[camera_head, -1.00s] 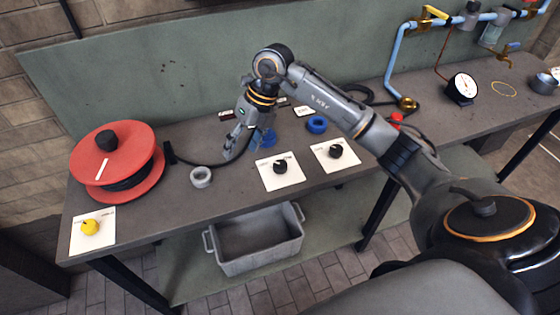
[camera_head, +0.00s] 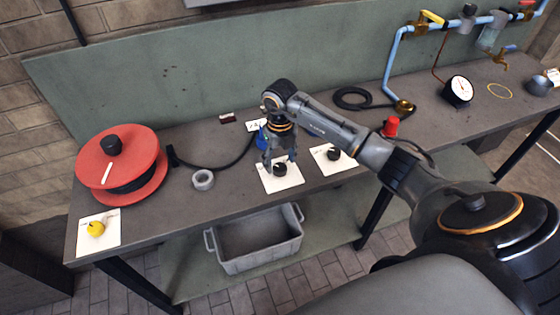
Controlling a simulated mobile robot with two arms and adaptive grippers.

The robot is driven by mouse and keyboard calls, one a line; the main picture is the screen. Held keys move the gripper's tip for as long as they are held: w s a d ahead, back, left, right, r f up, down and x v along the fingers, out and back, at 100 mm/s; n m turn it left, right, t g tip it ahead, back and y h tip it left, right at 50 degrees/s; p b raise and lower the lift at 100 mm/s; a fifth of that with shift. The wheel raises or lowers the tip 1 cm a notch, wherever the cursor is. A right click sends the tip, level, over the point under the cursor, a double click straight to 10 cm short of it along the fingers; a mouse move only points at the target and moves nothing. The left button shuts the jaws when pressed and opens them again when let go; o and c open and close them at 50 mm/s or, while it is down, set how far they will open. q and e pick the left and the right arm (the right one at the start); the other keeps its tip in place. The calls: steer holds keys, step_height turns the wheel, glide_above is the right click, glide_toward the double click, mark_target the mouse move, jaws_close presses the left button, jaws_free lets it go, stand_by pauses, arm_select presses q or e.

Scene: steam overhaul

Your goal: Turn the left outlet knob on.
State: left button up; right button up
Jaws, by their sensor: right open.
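Two black knobs sit on white plates near the bench's front edge. The left black knob (camera_head: 280,170) is on its white plate (camera_head: 289,184), and the right black knob (camera_head: 334,154) is on a plate (camera_head: 322,162) beside it. My right gripper (camera_head: 280,162) points down, open, with its fingers at the left black knob. I cannot tell whether the fingers touch the knob. The plate's markings are too small to read, and the gripper hides its back part. My left gripper is not in view.
A red cable reel (camera_head: 118,160) and a yellow knob (camera_head: 96,228) are at the left. A grey tape roll (camera_head: 203,180) lies left of my gripper. A red object (camera_head: 391,126) and a gauge (camera_head: 459,90) stand at the right. A grey bin (camera_head: 256,242) is below the bench.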

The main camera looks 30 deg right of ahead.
mark_target(280, 169)
steer(key=shift+f, duration=1.1)
steer(key=c, duration=1.2)
